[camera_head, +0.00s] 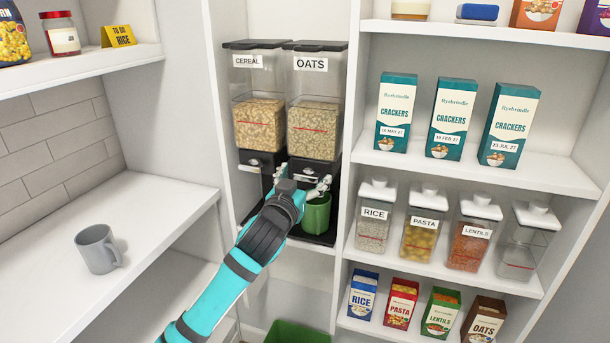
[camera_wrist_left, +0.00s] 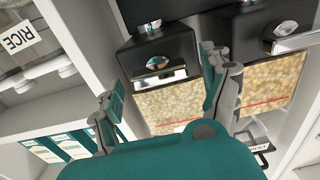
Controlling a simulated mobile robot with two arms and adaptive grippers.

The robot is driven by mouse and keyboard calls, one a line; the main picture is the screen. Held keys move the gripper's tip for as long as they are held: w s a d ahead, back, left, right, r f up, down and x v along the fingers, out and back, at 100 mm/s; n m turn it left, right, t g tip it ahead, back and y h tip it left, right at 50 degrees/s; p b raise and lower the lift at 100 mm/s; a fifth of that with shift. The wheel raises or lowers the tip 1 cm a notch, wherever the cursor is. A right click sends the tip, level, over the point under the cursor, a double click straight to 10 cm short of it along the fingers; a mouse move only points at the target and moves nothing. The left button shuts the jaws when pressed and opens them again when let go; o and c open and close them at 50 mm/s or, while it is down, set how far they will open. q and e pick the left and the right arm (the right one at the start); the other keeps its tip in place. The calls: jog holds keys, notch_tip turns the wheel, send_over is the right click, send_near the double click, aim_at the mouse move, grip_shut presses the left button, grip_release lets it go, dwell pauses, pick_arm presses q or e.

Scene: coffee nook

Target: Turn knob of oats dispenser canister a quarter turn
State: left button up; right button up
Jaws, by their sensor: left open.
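The oats dispenser canister (camera_head: 314,128) stands on the right of a pair, labelled OATS, with a clear body of oats and a black base. Its silver knob (camera_wrist_left: 158,62) shows on the black base in the left wrist view, where the picture is upside down. In the head view my gripper hides this knob. My left gripper (camera_head: 303,178) is open in front of the oats base. In the wrist view its fingers (camera_wrist_left: 162,72) are spread on either side of the knob, with nothing between them; contact cannot be told. My right gripper is not in view.
The cereal dispenser (camera_head: 258,122) stands close on the left, with its own knob. A green cup (camera_head: 317,214) is below the oats outlet, beside my gripper. Shelves with cracker boxes (camera_head: 449,118) and jars (camera_head: 374,217) are at right. A grey mug (camera_head: 97,249) stands on the left counter.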

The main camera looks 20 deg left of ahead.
pick_arm(q)
jog(key=shift+w, duration=0.25)
jog(key=c, duration=1.2)
